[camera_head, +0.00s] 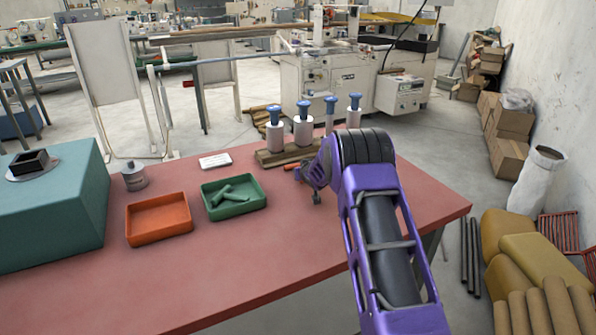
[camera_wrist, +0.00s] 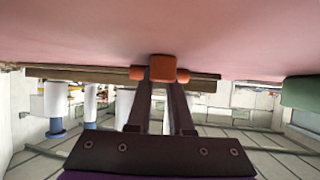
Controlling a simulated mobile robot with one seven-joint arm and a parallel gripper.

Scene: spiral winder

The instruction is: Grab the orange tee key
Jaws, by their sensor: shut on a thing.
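The orange tee key (camera_wrist: 162,68) is between my gripper's two dark fingers (camera_wrist: 160,82) in the wrist view, where the table appears at the top. My gripper is shut on it. Its orange ends stick out on both sides of the fingers. In the camera_head view, an orange end of the tee key (camera_head: 290,167) shows just left of my gripper (camera_head: 303,173), low over the red table. My wrist hides the rest of it there. I cannot tell whether the key touches the table.
A wooden board (camera_head: 268,157) with several blue-topped white cylinders (camera_head: 303,128) stands just behind my gripper. A green tray (camera_head: 236,209) with green pieces and an orange tray (camera_head: 160,235) lie to the left. The red table's (camera_head: 260,262) front is clear.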

